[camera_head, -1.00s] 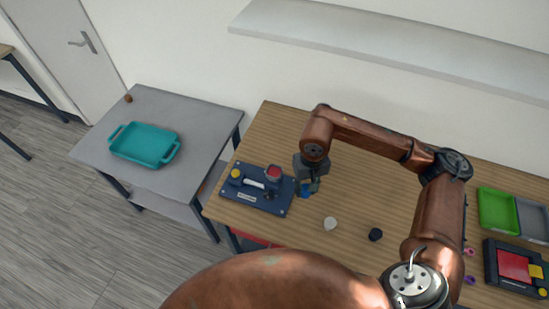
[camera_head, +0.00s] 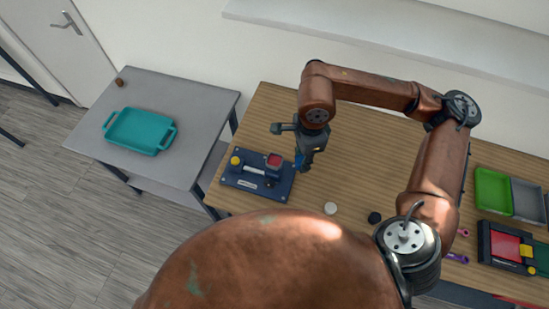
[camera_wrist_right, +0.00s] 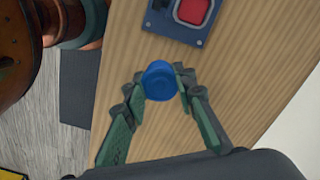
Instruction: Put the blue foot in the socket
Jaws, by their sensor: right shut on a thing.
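My right gripper (camera_head: 304,162) is shut on the blue foot (camera_wrist_right: 159,81), a round blue piece held between both fingertips in the right wrist view. In the head view only a sliver of the blue foot (camera_head: 299,160) shows. It is held just right of a dark blue base plate (camera_head: 240,182) that bears a red square button (camera_head: 274,160), a yellow knob (camera_head: 235,161) and a pale bar. The plate also shows in the right wrist view (camera_wrist_right: 178,28), just beyond the foot. I cannot tell for sure which part is the socket. My left gripper is not in view.
A white round piece (camera_head: 330,208) and a black one (camera_head: 374,217) lie on the wooden table (camera_head: 370,175). Green (camera_head: 493,190) and grey (camera_head: 527,200) trays and a red-yellow device (camera_head: 506,246) stand at right. A teal tray (camera_head: 140,130) sits on the grey side table (camera_head: 190,105).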

